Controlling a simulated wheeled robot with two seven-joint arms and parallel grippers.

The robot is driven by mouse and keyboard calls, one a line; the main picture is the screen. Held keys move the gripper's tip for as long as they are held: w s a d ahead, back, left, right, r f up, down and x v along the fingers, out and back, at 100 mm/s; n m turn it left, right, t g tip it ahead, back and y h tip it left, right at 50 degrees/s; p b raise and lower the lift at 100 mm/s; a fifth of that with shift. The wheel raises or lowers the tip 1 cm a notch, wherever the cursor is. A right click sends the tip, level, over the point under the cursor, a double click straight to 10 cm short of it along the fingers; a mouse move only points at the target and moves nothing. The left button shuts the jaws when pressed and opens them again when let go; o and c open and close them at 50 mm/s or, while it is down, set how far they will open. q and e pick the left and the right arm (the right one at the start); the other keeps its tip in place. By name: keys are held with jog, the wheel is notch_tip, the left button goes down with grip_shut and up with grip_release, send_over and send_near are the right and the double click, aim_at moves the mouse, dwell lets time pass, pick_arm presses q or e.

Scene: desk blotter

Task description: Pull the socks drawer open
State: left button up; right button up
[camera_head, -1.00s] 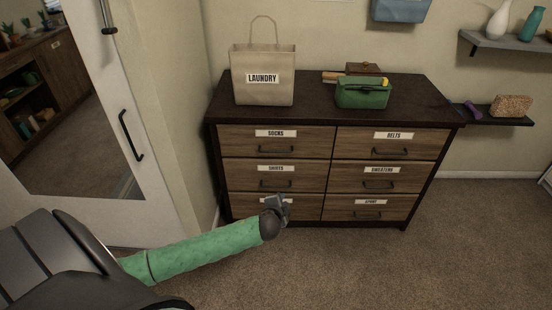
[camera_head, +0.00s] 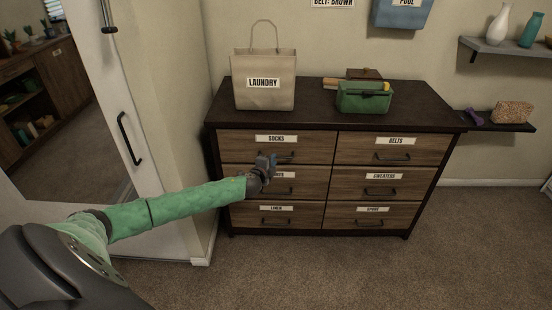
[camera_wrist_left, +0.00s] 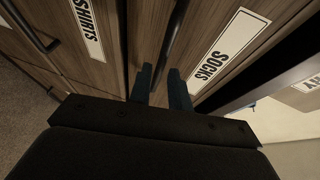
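The socks drawer (camera_head: 240,146) is the top left drawer of the dresser, with a white SOCKS label and a dark bar handle. It looks flush with the other drawers. My left gripper (camera_head: 272,161) is in front of its lower edge, at the handle, and partly covers the handle and the SHIRTS label below. In the left wrist view the two fingers (camera_wrist_left: 161,84) are apart, and the dark handle (camera_wrist_left: 173,38) runs down toward the gap between them. The SOCKS label (camera_wrist_left: 218,47) is beside them. I cannot tell if the fingers touch the handle. My right gripper is not in view.
A laundry bag (camera_head: 264,92) and a green box (camera_head: 362,102) stand on the dresser top (camera_head: 318,112). A white door (camera_head: 133,110) with a dark handle is at the left. The carpet (camera_head: 330,270) in front of the dresser is clear.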

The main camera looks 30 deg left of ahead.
pick_arm(q)
jog(key=shift+x, duration=1.85)
jog(key=shift+c, duration=0.2)
grip_shut()
jog(key=shift+d, duration=0.1)
